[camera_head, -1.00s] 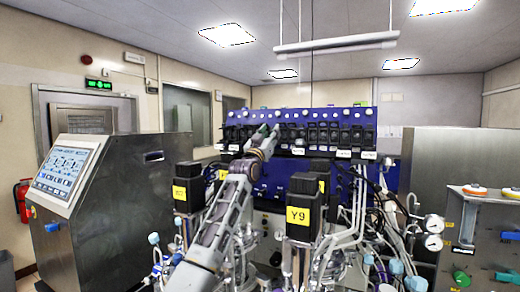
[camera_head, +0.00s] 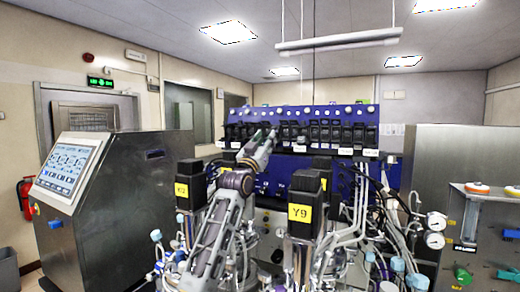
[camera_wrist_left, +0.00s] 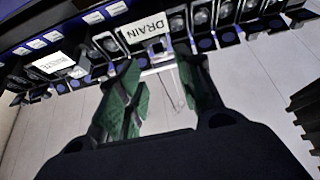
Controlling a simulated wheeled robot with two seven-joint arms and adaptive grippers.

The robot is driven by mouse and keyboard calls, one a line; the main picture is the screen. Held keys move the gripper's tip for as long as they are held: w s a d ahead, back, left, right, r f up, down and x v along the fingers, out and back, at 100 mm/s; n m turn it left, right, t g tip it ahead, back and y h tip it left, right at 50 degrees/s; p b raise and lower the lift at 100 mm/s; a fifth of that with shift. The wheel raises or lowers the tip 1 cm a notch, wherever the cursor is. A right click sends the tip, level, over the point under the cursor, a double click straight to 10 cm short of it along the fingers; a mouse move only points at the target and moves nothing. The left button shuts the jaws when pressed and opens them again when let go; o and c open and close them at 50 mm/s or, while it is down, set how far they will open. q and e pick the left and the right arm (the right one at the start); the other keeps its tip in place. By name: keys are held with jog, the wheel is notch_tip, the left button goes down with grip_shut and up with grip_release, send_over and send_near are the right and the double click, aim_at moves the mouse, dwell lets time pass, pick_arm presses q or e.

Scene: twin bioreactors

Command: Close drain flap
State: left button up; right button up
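The white DRAIN label (camera_wrist_left: 143,31) is on the row of black flaps in the left wrist view, just ahead of my left fingertips. A pale, see-through flap-like part (camera_wrist_left: 158,48) shows by the label, near the gap between the fingers. I cannot tell its exact angle. My left gripper (camera_wrist_left: 156,70), with green finger pads, is open and nothing is clearly held between the fingers. In the head view my left gripper (camera_head: 266,137) is small, in front of the flap row (camera_head: 330,132) on the blue panel. My right gripper is not in view.
Black valve heads, one marked Y9 (camera_head: 303,205), stand close to my left arm. Hoses and tubes (camera_head: 350,225) crowd the right of it. A steel console (camera_head: 110,215) stands at the left, and a gauge panel (camera_head: 485,240) at the right.

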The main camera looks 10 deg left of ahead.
pick_arm(q)
jog(key=shift+v, duration=2.5)
jog(key=shift+a, duration=0.1)
